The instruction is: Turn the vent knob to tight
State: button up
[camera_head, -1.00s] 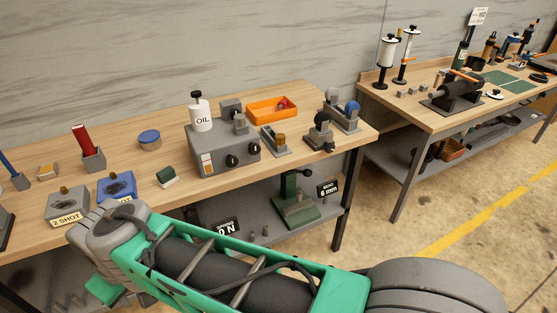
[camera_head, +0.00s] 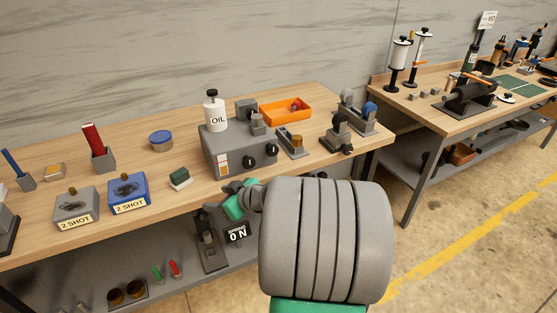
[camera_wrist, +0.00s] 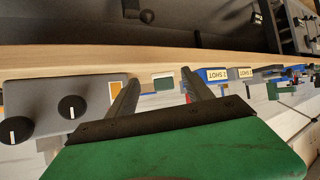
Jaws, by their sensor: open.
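The grey box (camera_head: 226,146) on the near bench carries two black knobs on its front, a left one (camera_head: 248,163) and a right one (camera_head: 272,149). I cannot read which is the vent knob. In the wrist view, which is upside down, the knobs (camera_wrist: 72,106) and (camera_wrist: 19,130) sit left of my fingers, each with a white pointer mark toward the bottom of the picture. My gripper (camera_wrist: 160,84) is open and empty, apart from the knobs. In the head view my gripper (camera_head: 230,186) is low in front of the bench edge, below the box, partly hidden.
An oil bottle (camera_head: 214,116) stands on the box. A small green-topped block (camera_head: 180,180) and two "2 SHOT" blocks, grey (camera_head: 76,210) and blue (camera_head: 128,196), lie to the left. An orange tray (camera_head: 286,117) is behind right.

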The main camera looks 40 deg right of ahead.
jog(key=s+d+m+t+h, duration=0.1)
jog(key=d+t+h, duration=0.15)
jog(key=d, duration=0.55)
jog(key=m+t+h, duration=0.3)
jog(key=m+h, duration=0.1)
jog(key=h, duration=0.1)
send_near(274, 152)
jog(key=w, duration=0.1)
jog(key=shift+n, duration=0.3)
jog(key=p+x, duration=0.1)
jog(key=x, duration=0.6)
jog(key=shift+w+d+r, duration=0.1)
jog(key=shift+w+d, duration=0.05)
jog(key=shift+c, duration=0.5)
grip_shut()
